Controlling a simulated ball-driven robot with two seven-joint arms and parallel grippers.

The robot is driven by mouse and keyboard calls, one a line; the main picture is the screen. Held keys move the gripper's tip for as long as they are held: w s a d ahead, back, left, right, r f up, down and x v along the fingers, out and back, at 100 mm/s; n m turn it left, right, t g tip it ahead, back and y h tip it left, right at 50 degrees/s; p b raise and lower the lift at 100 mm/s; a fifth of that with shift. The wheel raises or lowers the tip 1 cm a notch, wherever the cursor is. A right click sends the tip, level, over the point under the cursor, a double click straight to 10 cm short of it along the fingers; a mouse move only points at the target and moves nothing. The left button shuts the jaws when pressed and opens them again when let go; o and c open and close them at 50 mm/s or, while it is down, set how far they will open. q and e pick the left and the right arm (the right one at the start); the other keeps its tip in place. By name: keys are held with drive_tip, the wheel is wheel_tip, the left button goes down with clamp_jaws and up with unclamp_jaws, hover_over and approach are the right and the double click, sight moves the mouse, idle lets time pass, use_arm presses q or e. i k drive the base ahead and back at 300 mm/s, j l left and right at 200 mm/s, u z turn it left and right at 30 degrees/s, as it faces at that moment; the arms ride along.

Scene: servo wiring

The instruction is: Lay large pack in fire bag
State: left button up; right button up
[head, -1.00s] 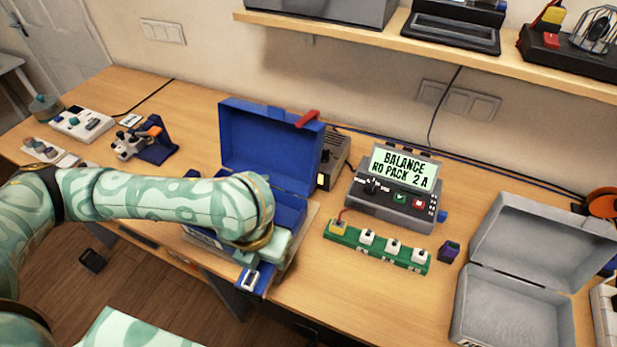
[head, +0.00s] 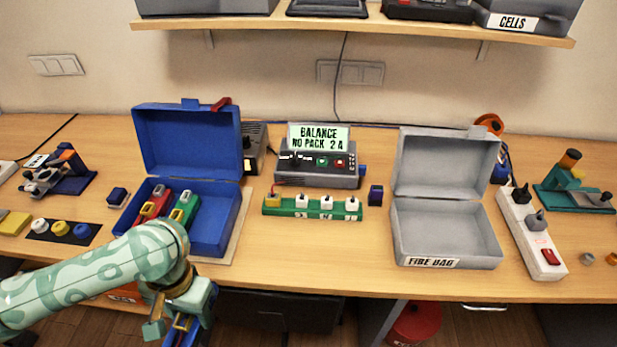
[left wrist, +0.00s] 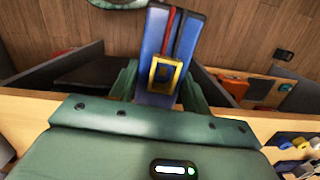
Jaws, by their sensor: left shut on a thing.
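The fire bag (head: 445,261) is a light grey open case at the right of the bench in the head view, lid raised and inside empty. My left gripper (head: 180,318) is low in front of the bench's front edge, left of the fire bag. It is shut on a blue pack (head: 198,336), which also shows in the left wrist view (left wrist: 153,45) with red and black leads and a yellow connector. The pack's lower part is cut off in the head view. My right gripper is not in view.
An open blue case (head: 228,222) holds red and green packs. A charger (head: 318,172) reading "BALANCE NO PACK 2 A" stands behind a green balance board (head: 311,209). A white power strip (head: 530,236) lies right of the fire bag. The bench front between the cases is clear.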

sight(438, 238)
drive_tip(key=l, duration=0.5)
drive_tip(key=k+l+u, duration=0.1)
drive_tip(key=l, duration=0.45)
drive_tip(key=k+l, duration=0.1)
drive_tip(key=l, duration=0.4)
drive_tip(key=k+l+u, duration=0.1)
drive_tip(key=l, duration=0.4)
drive_tip(key=l+u, duration=0.15)
drive_tip(key=l, duration=1.4)
drive_tip(key=i, duration=0.15)
